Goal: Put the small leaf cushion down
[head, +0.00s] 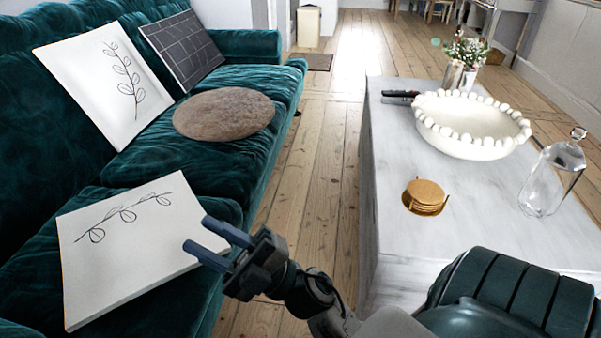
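The small leaf cushion (130,240), flat and white with a dark leaf sprig, lies on the front part of the green sofa (215,165) seat. A larger white leaf cushion (104,82) leans against the sofa back. My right gripper (195,231) is at the small cushion's right edge, its two blue-grey fingers spread apart. The fingertips overlap the cushion's edge in the picture; I cannot tell whether they touch it. Nothing shows clamped between them. My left gripper is out of view.
A round brown cushion (223,114) and a dark grid-patterned cushion (182,50) are on the sofa. The marble table (385,170) at right holds a white bowl (470,140), coasters (425,195) and a glass bottle (550,180). Bare floorboards (318,170) run between.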

